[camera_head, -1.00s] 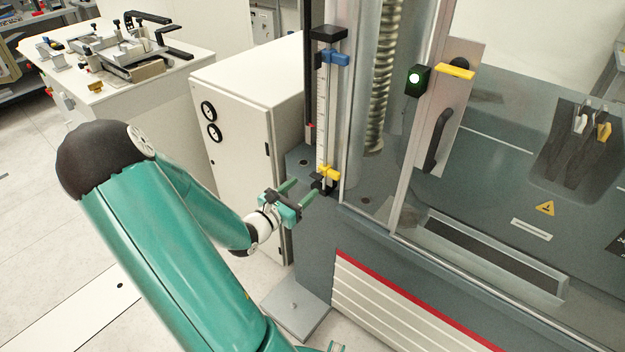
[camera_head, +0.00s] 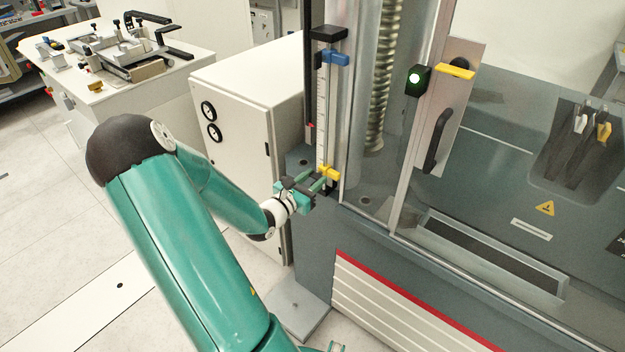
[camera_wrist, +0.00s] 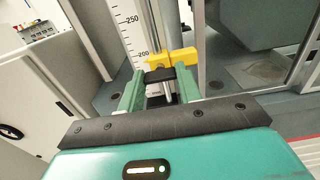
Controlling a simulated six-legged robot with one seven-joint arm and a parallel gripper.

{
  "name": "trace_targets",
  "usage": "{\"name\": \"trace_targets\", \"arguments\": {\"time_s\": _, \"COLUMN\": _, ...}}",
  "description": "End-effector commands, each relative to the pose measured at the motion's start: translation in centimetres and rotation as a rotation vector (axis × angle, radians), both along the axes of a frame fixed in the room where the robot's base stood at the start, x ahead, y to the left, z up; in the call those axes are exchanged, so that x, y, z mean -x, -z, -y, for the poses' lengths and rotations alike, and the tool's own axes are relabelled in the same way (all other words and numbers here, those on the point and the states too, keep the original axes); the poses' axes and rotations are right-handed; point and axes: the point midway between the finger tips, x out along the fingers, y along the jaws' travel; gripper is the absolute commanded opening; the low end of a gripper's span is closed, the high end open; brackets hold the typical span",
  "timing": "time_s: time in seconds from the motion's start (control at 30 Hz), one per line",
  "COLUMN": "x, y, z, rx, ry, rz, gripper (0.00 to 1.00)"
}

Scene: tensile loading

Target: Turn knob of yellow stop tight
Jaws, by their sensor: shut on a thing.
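The yellow stop (camera_head: 330,173) sits low on the white vertical scale (camera_head: 322,125) at the machine's left edge. In the wrist view the yellow stop (camera_wrist: 178,57) is near the 200 mark, with its black knob (camera_wrist: 160,74) on the near side. My gripper (camera_head: 320,181) reaches the stop from the left. In the wrist view the two green fingers of my gripper (camera_wrist: 160,82) stand on either side of the black knob and are shut on it. The fingertips partly hide the knob's sides.
A blue stop (camera_head: 336,58) sits higher on the same scale. The glass door with its dark handle (camera_head: 437,142) is to the right. A white cabinet (camera_head: 240,125) stands behind my arm on the left. A grey foot plate (camera_head: 296,305) lies below on the floor.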

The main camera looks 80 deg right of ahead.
Motion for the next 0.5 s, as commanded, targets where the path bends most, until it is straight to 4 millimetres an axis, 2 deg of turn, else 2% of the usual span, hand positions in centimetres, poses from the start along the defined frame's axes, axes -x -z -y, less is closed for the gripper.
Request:
{"name": "trace_targets", "arguments": {"time_s": 0.27, "x": -0.01, "y": 0.01, "z": -0.03, "rx": 0.016, "ry": 0.000, "rz": 0.037, "gripper": 0.12}}
{"name": "trace_targets", "arguments": {"time_s": 0.5, "x": -0.02, "y": 0.03, "z": -0.04, "rx": 0.066, "ry": 0.000, "rz": 0.153, "gripper": 0.12}}
